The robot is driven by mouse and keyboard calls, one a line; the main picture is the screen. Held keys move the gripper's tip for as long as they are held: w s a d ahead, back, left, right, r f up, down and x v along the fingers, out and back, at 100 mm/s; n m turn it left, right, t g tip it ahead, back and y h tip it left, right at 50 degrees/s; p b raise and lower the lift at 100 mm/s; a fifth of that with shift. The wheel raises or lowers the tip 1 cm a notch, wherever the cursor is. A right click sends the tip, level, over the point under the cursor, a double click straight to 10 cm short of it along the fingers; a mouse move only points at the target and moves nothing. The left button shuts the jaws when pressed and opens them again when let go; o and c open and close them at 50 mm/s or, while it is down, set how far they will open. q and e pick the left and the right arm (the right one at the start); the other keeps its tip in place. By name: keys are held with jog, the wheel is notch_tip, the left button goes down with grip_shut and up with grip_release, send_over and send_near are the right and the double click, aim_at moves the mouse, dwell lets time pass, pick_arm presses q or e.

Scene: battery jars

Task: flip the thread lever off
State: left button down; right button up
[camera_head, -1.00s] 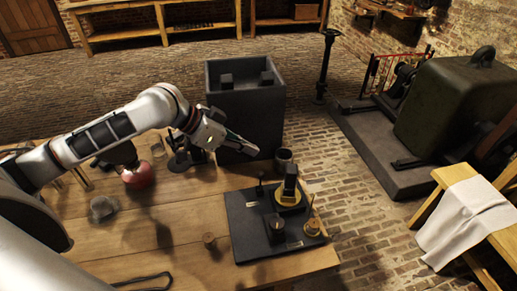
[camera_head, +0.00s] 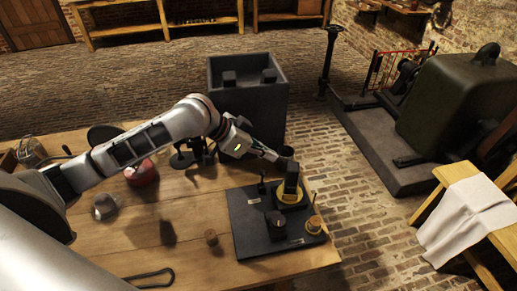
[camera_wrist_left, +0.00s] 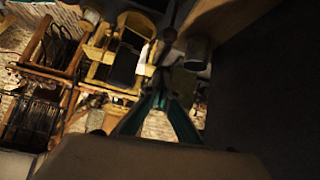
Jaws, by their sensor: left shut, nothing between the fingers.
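A dark board (camera_head: 243,235) lies on the wooden table's right end and carries several small fittings. A tall black upright piece (camera_head: 291,178) stands in a brass ring at its back. A thin upright post with a dark knob (camera_head: 262,187) stands to its left. I cannot tell which fitting is the thread lever. My left gripper (camera_head: 279,160) is shut and empty, close behind and above the tall black piece; I cannot tell if they touch. Its green-edged fingers (camera_wrist_left: 163,98) show in the left wrist view, with a small dark knob ahead of them. My right gripper is out of view.
A short black cylinder (camera_head: 275,223) and a brass fitting (camera_head: 314,224) stand on the board's front. A large grey bin (camera_head: 247,110) stands beyond the table. A red round vessel (camera_head: 143,173) sits left, under my arm.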

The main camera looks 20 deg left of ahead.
aim_at(264, 170)
pick_arm(q)
jog(key=f, duration=0.3)
jog(key=shift+s+a+f, duration=0.3)
jog(key=shift+s+f, duration=0.1)
jog(key=shift+s+a+f, duration=0.1)
jog(key=shift+s+a, duration=0.05)
